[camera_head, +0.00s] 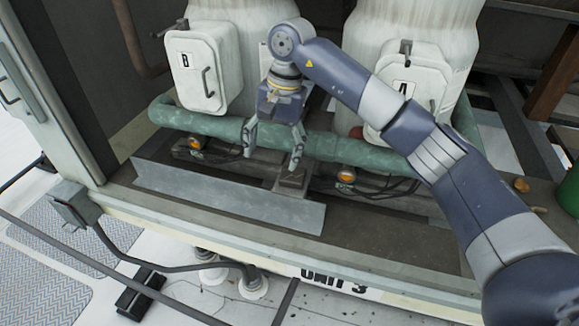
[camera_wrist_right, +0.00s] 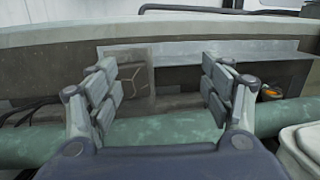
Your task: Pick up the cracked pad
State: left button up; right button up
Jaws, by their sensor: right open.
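What looks like the cracked pad is a small grey-brown block with dark crack lines (camera_wrist_right: 138,78), low behind the pipe in the right wrist view. It shows small in the head view (camera_head: 292,182), just below the right finger of my right gripper (camera_head: 272,155). My right gripper is open and empty, pointing down in front of the green pipe. In the right wrist view its fingers (camera_wrist_right: 162,80) stand wide apart, and the left finger partly covers the pad. I cannot tell whether they touch. My left gripper is not in view.
A green pipe (camera_head: 221,126) runs across under two white tanks with hatches B (camera_head: 185,65) and A (camera_head: 405,88). A grey metal strip (camera_head: 230,198) stands along the front. Gauges with orange faces (camera_head: 346,176) and black cables sit beside the pad.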

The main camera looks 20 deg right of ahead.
jog(key=d+r+h, duration=0.2)
jog(key=d, duration=0.2)
jog(key=p, duration=0.2)
send_over(293, 173)
jog(key=f, duration=0.5)
jog(key=shift+s+a, duration=0.1)
jog(key=shift+s, duration=0.1)
jog(key=shift+f, duration=0.25)
notch_tip(293, 173, down, 4)
jog(key=p, duration=0.2)
jog(key=shift+w+p, duration=0.15)
jog(key=shift+p, duration=0.25)
jog(key=shift+f, duration=0.4)
jog(key=c, duration=1.2)
